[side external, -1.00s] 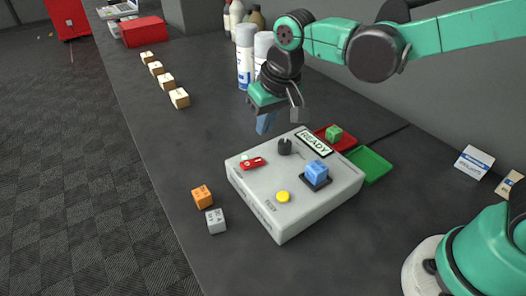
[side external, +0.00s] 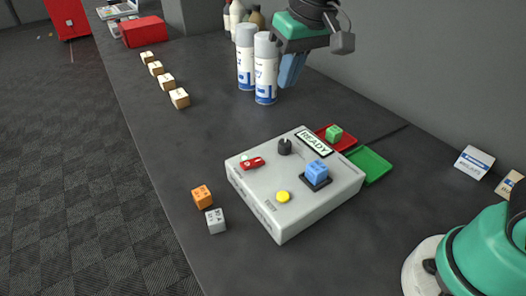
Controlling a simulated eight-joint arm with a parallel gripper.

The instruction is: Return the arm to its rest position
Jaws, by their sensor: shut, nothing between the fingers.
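My gripper (side external: 290,72) is at the upper middle of the side external view, high above the counter and in front of the spray cans. Its blue fingers point down and are shut with nothing between them. Most of my arm is out of the frame at the top; my green base (side external: 480,250) shows at the lower right. The grey dyno box (side external: 262,195) stands on the counter below, with a READY display (side external: 314,143), a blue cube (side external: 317,171) on its dark pad, a red switch (side external: 252,163), a black knob (side external: 285,147) and a yellow button (side external: 283,197).
White spray cans (side external: 265,70) stand behind the gripper. A red tray (side external: 345,143) with a green cube (side external: 334,133) and an empty green tray (side external: 372,166) adjoin the box. An orange cube (side external: 202,197) and a grey cube (side external: 215,221) lie left of it.

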